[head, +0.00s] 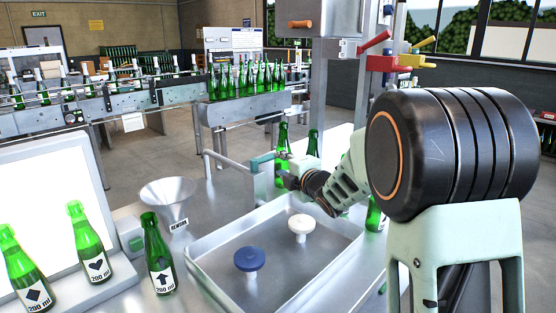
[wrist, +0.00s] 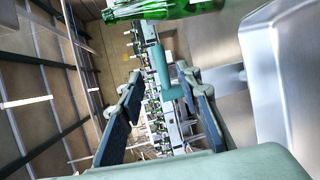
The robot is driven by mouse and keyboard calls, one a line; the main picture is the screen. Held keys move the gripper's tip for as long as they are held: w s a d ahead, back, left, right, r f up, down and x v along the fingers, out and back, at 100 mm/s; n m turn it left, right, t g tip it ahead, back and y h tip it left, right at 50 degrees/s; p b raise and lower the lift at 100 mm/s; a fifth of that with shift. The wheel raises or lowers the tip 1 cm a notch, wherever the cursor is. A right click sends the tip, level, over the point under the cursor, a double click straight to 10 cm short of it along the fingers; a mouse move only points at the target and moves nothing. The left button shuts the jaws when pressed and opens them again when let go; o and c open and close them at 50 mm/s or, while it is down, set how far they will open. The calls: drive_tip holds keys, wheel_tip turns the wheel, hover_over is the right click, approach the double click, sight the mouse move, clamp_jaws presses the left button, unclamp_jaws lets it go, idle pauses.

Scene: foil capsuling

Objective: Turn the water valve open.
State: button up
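No part is labelled as the water valve. A teal lever (head: 263,159) sits on a metal post with a grey pipe at the back left corner of the metal tray. My gripper (head: 284,181) is beside this post, just right of and below the lever. In the wrist view the fingers of my gripper (wrist: 163,80) are spread apart with nothing between their pads. The teal lever (wrist: 171,90) shows beyond and between them; I cannot tell whether they touch it. The post's lower part is partly hidden by my gripper.
The metal tray (head: 225,283) holds a blue round-topped piece (head: 249,260) and a white one (head: 301,224). Green bottles (head: 158,255) and a funnel (head: 168,198) stand at left. Another bottle (head: 282,141) is behind my gripper. Red (head: 374,42) and yellow (head: 413,60) handles are at upper right.

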sight(270, 158)
drive_tip(key=p+x, duration=0.1)
drive_tip(key=x, duration=0.9)
drive_tip(key=shift+w+a, duration=0.2)
drive_tip(key=shift+w, duration=0.05)
drive_tip(key=shift+c, duration=0.7)
clamp_jaws()
